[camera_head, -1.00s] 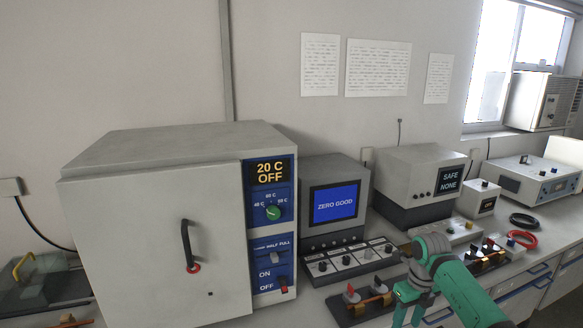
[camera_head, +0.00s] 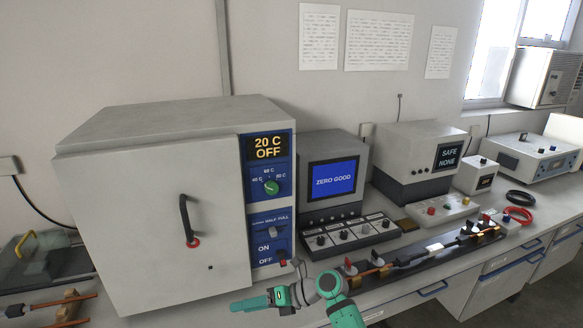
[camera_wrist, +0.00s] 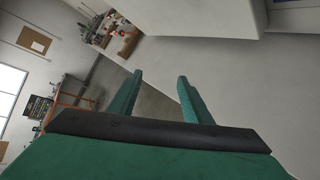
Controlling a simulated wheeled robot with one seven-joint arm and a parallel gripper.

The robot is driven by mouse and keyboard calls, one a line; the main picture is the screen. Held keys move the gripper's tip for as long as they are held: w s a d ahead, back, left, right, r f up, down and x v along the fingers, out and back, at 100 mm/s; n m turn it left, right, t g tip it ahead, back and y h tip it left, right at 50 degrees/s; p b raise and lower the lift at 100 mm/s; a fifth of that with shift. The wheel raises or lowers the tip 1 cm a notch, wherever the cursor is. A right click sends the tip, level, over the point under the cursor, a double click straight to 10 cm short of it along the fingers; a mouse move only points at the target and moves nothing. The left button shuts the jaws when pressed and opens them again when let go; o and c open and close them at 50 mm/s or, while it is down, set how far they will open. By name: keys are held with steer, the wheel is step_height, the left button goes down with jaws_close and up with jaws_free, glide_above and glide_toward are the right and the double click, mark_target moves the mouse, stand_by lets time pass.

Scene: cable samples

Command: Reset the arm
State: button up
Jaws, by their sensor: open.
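My gripper (camera_wrist: 160,76) shows in the wrist view with its two green fingers apart and nothing between them. In the head view my gripper (camera_head: 236,305) is low at the bottom centre, pointing left, in front of the grey oven's lower right corner. My arm bends at the bottom edge beside it. The gripper appears apart from everything on the bench. The exact gap between its fingers cannot be seen in the head view.
The grey oven (camera_head: 150,215) has its door closed and reads "20 C OFF". A "ZERO GOOD" monitor (camera_head: 333,180) and a "SAFE NONE" unit (camera_head: 415,165) stand right of it. A dark rail with clamps (camera_head: 415,262) runs along the bench front. Black (camera_head: 520,197) and red cable coils (camera_head: 518,215) lie right.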

steer(key=s+a+r+m+y, duration=0.1)
steer(key=s+a+r+y, duration=0.2)
steer(key=a, duration=0.3)
steer(key=s+a+r+m+y, duration=0.1)
steer(key=s+a+r+y, duration=0.2)
steer(key=a+r, duration=0.15)
steer(key=s+a+r+m+t+y, duration=0.1)
steer(key=s+r+m+t+y, duration=0.35)
steer(key=s+m+t, duration=0.45)
steer(key=s+d+f+m+t+h, duration=0.1)
steer(key=s+d+f+m+h, duration=0.4)
steer(key=s+d+m+h, duration=0.3)
steer(key=s+d+f+m+t+h, duration=0.2)
steer(key=s+d+f+m+h, duration=0.4)
steer(key=s+m, duration=0.6)
steer(key=s+d+f+m+t+h, duration=0.2)
steer(key=s+d+f+m+h, duration=0.4)
steer(key=s+d+m+h, duration=0.3)
steer(key=shift+s+d+m+h, duration=0.35)
steer(key=shift+s+d+m, duration=0.05)
steer(key=shift+s+m, duration=0.6)
